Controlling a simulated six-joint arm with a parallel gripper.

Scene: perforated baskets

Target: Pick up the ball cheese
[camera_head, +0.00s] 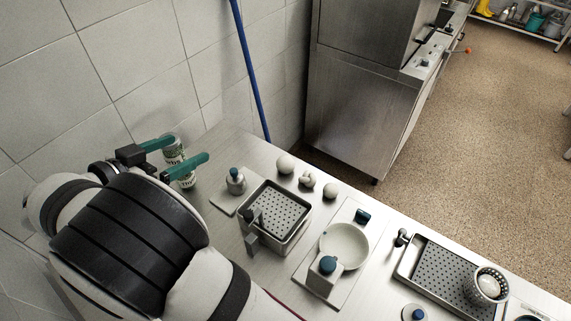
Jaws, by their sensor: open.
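Three small whitish round things sit in a row on the steel counter behind the perforated basket: a smooth left one (285,164), a lumpy middle one (307,180) and a smooth right one (330,191). They look like the ball cheese, but I cannot tell which of them it is. My gripper (189,148), with green fingers, is open at the counter's left end, well left of the three. A white and green can (183,177) shows between and below the fingers. I cannot tell whether they touch it.
The perforated basket (276,209) stands in front of the round things. A lidded pot (235,181) is to its left. A white bowl (344,246) on a scale-like device and a perforated tray (440,276) with a white basket (487,286) are to the right. A tiled wall rises behind my gripper.

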